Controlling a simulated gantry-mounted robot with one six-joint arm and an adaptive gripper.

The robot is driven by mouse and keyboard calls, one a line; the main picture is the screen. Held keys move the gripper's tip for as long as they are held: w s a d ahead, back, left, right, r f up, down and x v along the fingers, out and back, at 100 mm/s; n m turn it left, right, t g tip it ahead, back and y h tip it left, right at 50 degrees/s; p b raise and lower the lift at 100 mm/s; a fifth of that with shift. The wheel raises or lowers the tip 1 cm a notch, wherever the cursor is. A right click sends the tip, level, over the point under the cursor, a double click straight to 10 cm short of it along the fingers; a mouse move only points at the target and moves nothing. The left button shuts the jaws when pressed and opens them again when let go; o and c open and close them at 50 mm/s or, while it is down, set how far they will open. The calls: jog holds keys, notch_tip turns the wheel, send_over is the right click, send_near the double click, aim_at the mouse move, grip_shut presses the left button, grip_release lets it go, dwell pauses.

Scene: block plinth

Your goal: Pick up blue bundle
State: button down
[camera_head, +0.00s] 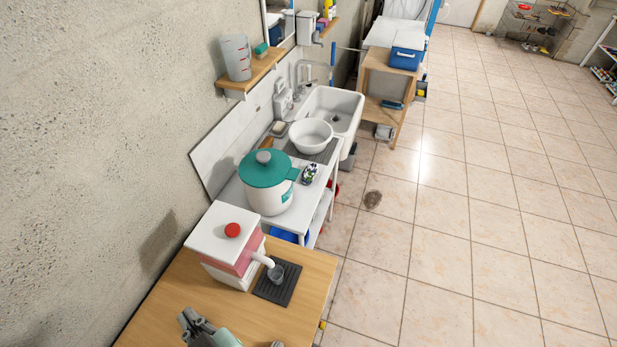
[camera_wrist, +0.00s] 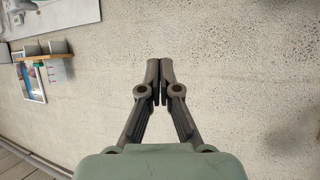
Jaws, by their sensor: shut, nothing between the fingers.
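My gripper (camera_wrist: 160,72) is shut and empty in the wrist view, its two dark fingers meeting in front of a speckled wall. In the head view, part of my gripper (camera_head: 190,320) shows at the bottom edge, above the near wooden table. I cannot make out a thing that is clearly a blue bundle in either view. A blue item (camera_head: 288,236) lies low under the white counter, mostly hidden, and I cannot tell what it is.
A red-and-white dispenser (camera_head: 226,240) stands on the wooden table (camera_head: 300,268). Beyond it are a teal-lidded pot (camera_head: 268,182), a white bowl (camera_head: 311,136) and a sink (camera_head: 345,106). A blue cooler (camera_head: 408,50) stands farther back. The tiled floor (camera_head: 480,220) at right is open.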

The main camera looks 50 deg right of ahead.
jog(key=c, duration=1.9)
grip_release()
jog(key=o, duration=1.6)
